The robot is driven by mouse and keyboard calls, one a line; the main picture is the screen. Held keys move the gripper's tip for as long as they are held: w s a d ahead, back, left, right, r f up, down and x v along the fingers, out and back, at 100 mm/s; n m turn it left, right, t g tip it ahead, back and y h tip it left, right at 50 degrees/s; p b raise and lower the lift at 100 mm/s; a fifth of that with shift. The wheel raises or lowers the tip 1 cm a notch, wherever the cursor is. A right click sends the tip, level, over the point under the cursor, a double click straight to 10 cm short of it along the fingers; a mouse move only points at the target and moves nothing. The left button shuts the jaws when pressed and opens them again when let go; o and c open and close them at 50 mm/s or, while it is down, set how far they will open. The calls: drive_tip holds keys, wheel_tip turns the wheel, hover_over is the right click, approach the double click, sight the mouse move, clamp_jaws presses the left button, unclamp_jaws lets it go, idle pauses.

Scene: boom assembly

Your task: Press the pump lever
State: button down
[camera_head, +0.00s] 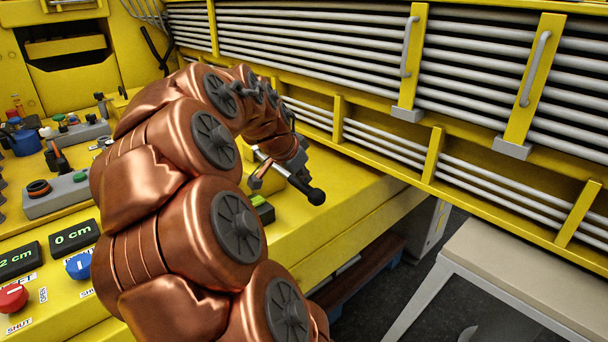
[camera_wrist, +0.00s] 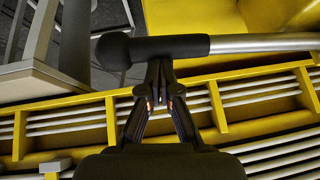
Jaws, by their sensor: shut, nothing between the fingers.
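The pump lever has a silver shaft and a black grip ending in a round black knob. In the wrist view the lever's grip (camera_wrist: 178,47) lies across the picture, with the knob at left and the shaft at right. My gripper (camera_wrist: 160,66) is shut and empty, its fingertips at the side of the grip. I cannot tell whether they touch it. In the head view my copper arm hides most of the gripper and the lever's base.
A yellow rack of grey rods (camera_head: 330,45) with handles runs behind the lever. A beige-topped table (camera_head: 525,275) stands at lower right. Controls crowd the bench's left side, including a blue knob (camera_head: 78,264) and a red knob (camera_head: 13,298).

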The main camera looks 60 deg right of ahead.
drive_tip(key=r, duration=0.1)
drive_tip(key=r+p, duration=0.1)
drive_tip(key=r, duration=0.1)
drive_tip(key=shift+s+d+r, duration=0.15)
drive_tip(key=shift+s+r, duration=0.15)
drive_tip(key=shift+r, duration=0.1)
drive_tip(key=b+v, duration=0.1)
drive_tip(key=v, duration=0.9)
drive_tip(key=shift+w+d, duration=0.2)
drive_tip(key=shift+w, duration=0.05)
